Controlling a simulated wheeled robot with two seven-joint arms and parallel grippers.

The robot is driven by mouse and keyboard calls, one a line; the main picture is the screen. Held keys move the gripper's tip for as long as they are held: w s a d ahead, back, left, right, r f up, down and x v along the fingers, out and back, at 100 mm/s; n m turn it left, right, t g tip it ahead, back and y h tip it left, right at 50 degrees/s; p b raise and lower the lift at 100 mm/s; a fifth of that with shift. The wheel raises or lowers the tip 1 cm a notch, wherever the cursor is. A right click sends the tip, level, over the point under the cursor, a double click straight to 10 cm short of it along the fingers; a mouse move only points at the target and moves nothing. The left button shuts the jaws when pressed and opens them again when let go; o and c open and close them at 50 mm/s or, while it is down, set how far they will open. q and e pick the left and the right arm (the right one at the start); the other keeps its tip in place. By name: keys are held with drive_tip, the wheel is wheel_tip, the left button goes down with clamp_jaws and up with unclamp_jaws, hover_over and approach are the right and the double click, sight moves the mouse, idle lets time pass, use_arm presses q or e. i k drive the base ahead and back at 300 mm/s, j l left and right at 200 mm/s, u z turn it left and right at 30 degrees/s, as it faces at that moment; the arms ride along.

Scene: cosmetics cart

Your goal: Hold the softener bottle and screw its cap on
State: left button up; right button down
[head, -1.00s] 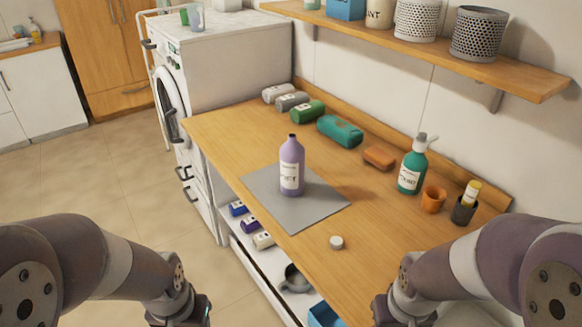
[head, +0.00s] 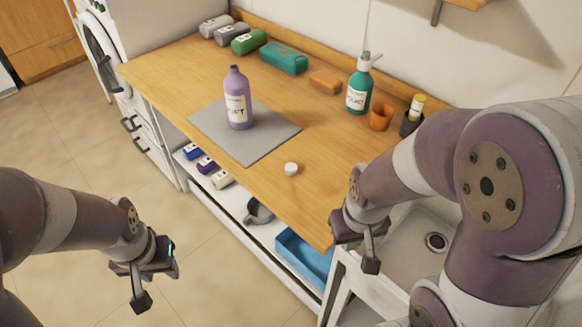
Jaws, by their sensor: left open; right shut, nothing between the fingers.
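The purple softener bottle (head: 238,98) stands upright and uncapped on the grey mat (head: 247,143). The white cap (head: 291,168) lies on the wooden counter near its front edge, right of the mat. My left gripper (head: 152,287) hangs over the floor in front of the counter, open and empty, well apart from the bottle. My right gripper (head: 356,250) is at the counter's front right corner, shut and empty, to the right of and nearer than the cap.
A teal pump bottle (head: 359,87), an orange cup (head: 381,117) and a dark holder (head: 410,124) stand at the back right. An orange soap bar (head: 325,82) and rolled towels (head: 285,58) lie along the back. A sink (head: 425,232) is at right. The counter (head: 200,73) around the cap is clear.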

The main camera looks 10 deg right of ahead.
sight(236, 85)
drive_tip(key=i+j+z, duration=0.2)
drive_tip(key=j, duration=0.15)
drive_tip(key=i+j+z, duration=0.25)
drive_tip(key=j+z, duration=0.2)
drive_tip(key=j, duration=0.3)
drive_tip(key=i, duration=0.05)
